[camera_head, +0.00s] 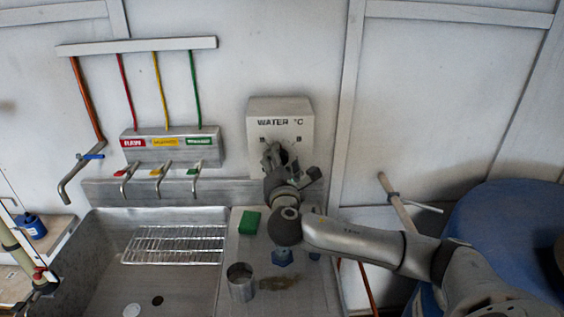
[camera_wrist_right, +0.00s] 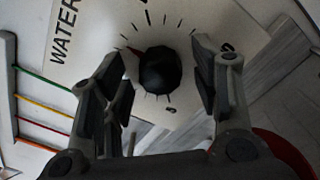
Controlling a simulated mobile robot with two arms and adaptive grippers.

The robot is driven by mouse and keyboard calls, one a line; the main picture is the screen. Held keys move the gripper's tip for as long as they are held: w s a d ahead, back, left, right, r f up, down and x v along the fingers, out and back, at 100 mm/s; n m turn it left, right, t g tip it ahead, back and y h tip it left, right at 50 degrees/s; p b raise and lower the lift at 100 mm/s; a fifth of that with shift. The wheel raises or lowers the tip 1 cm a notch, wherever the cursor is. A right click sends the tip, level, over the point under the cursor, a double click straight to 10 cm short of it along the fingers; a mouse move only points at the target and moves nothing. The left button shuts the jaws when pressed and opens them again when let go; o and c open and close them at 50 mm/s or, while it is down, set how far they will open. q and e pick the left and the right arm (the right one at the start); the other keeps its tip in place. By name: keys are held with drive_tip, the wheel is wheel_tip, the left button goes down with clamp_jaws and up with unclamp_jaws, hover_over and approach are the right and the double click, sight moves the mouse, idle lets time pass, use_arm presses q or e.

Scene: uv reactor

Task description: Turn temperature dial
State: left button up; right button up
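The temperature dial is a round black knob (camera_wrist_right: 160,70) on the white "WATER °C" box (camera_head: 281,108) on the back wall. Tick marks surround the knob, and a small red mark shows at its edge in the right wrist view. My right gripper (camera_wrist_right: 160,75) is open, with one finger on each side of the knob and visible gaps between. In the head view my right gripper (camera_head: 278,155) is in front of the box and hides most of the dial. Whether the fingertips reach the knob's depth is hard to tell. My left gripper is not in view.
A steel sink (camera_head: 185,270) with a wire rack (camera_head: 175,245) is at lower left. Three labelled taps (camera_head: 160,172) are left of the box. A green block (camera_head: 250,222) and a metal cup (camera_head: 240,282) stand on the counter. A blue barrel (camera_head: 500,215) is at right.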

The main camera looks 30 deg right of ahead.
drive_tip(key=c, duration=0.9)
drive_tip(key=shift+m+b, duration=0.5)
drive_tip(key=shift+m, duration=0.3)
drive_tip(key=o, duration=1.1)
drive_tip(key=shift+c, duration=0.2)
drive_tip(key=v, duration=1.2)
